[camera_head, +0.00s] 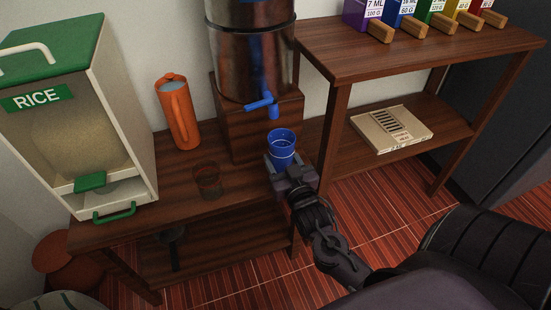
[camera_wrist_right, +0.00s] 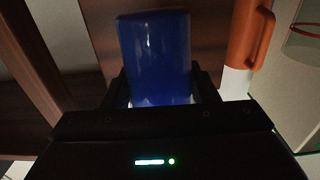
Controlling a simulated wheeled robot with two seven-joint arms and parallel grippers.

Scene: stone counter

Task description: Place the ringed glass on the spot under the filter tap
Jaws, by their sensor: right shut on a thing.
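A blue glass (camera_head: 281,143) is held in my right gripper (camera_head: 284,167); a lighter band shows low on it in the head view. It also fills the upper middle of the right wrist view (camera_wrist_right: 155,55), between the jaws. The jaws are shut on its lower part and it looks about upright. The blue filter tap (camera_head: 265,102) sticks out from the metal filter tank (camera_head: 252,60), which stands on a wooden block (camera_head: 254,136). The glass is in front of the tap and slightly right of it, near the counter's right edge. My left gripper is out of view.
A clear brownish tumbler (camera_head: 207,180) stands on the wooden counter (camera_head: 155,228) left of my gripper. An orange pitcher (camera_head: 180,115) and a rice dispenser (camera_head: 80,110) stand farther left. A higher shelf table (camera_head: 400,45) with coloured boxes stands at right.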

